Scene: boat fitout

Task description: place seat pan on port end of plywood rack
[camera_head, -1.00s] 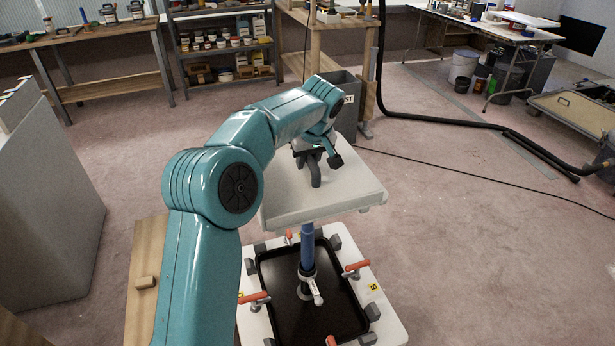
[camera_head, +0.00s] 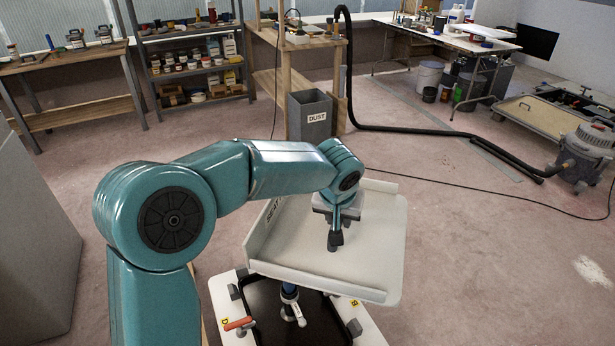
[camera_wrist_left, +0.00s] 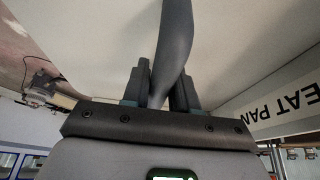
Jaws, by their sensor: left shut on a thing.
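The white seat pan (camera_head: 375,238) is a shallow tray with raised edges and lettering on its left wall. It is at the centre of the head view, tilted, above a fixture. My left gripper (camera_head: 335,240) is over the pan. In the left wrist view its fingers (camera_wrist_left: 160,85) are shut on a dark curved grip (camera_wrist_left: 175,45) at the pan's face. Lettering "EAT PAN" shows on the pan wall (camera_wrist_left: 285,100) there. I cannot clearly make out the plywood rack. My right gripper is not in view.
I cannot tell whether pan and post touch. A grey dust bin (camera_head: 309,117) stands behind. A grey cabinet (camera_head: 38,240) is at left. Open floor lies right.

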